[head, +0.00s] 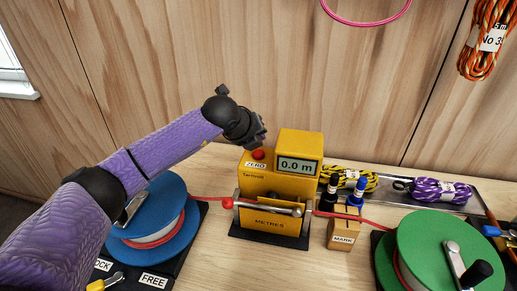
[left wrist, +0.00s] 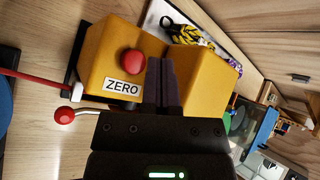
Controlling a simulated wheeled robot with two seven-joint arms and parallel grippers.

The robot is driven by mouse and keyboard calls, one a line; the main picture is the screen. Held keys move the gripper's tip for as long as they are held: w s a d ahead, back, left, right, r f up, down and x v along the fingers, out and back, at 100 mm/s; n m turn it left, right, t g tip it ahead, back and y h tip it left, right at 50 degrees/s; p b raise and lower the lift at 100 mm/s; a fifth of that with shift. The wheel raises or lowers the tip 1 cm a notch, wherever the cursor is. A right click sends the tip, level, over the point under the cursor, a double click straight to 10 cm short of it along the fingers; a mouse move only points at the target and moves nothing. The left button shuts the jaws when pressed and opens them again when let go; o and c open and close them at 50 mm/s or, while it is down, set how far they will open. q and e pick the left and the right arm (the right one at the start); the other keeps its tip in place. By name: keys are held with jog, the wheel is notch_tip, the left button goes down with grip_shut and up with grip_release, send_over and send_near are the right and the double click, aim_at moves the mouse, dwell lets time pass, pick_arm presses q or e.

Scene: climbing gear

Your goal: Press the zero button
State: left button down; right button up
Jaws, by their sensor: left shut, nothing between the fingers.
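The red zero button (head: 258,155) sits on top of the yellow metre counter (head: 262,186), left of its display, which reads 0.0 m. A ZERO label (head: 255,164) is just in front of it. My left gripper (head: 258,140) is just above and behind the button in the head view. In the left wrist view the shut, empty fingers (left wrist: 166,82) are beside the round red button (left wrist: 132,62). Whether they touch it I cannot tell. The button's top is uncovered there. My right gripper is not in view.
A blue reel (head: 155,200) stands left and a green reel (head: 440,235) right, with red cord (head: 355,219) running through the counter. A wooden marker block (head: 343,236) with two pens stands right of the counter. Yellow-black (head: 345,178) and purple (head: 440,190) rope bundles lie behind.

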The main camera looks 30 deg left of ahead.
aim_at(257, 155)
pick_arm(q)
notch_tip(257, 155, up, 3)
jog(key=shift+r+p, duration=0.15)
jog(key=shift+p, duration=0.7)
